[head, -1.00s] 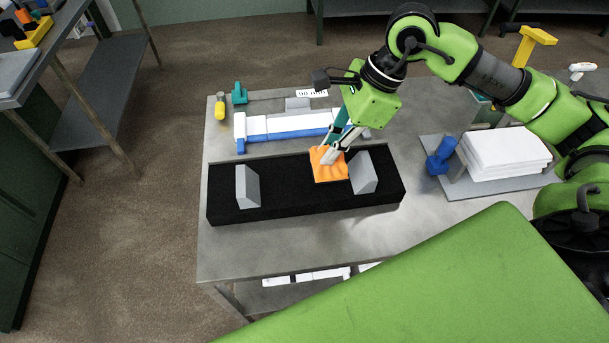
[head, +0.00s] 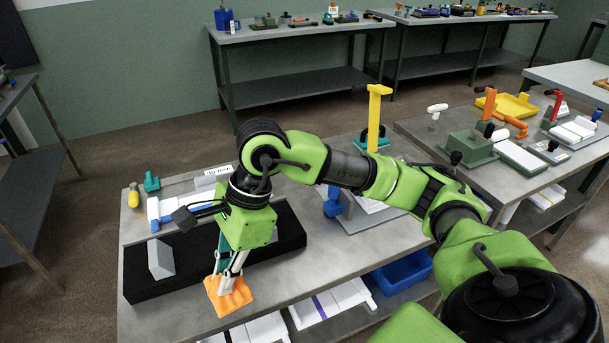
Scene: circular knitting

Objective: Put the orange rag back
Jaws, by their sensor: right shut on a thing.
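The orange rag (head: 229,299) hangs from my right gripper (head: 228,278), low over the front edge of the grey table, in front of the black block. The fingers are shut on the rag's upper middle, and its lower part spreads out below them. Whether the rag touches the tabletop I cannot tell. My left gripper does not show in the head view.
The black block (head: 140,280) bears a grey wedge (head: 161,259); my right arm hides part of it. A blue and white tool (head: 160,213) and a yellow-handled tool (head: 134,196) lie behind. A blue bin (head: 403,272) sits on the lower shelf.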

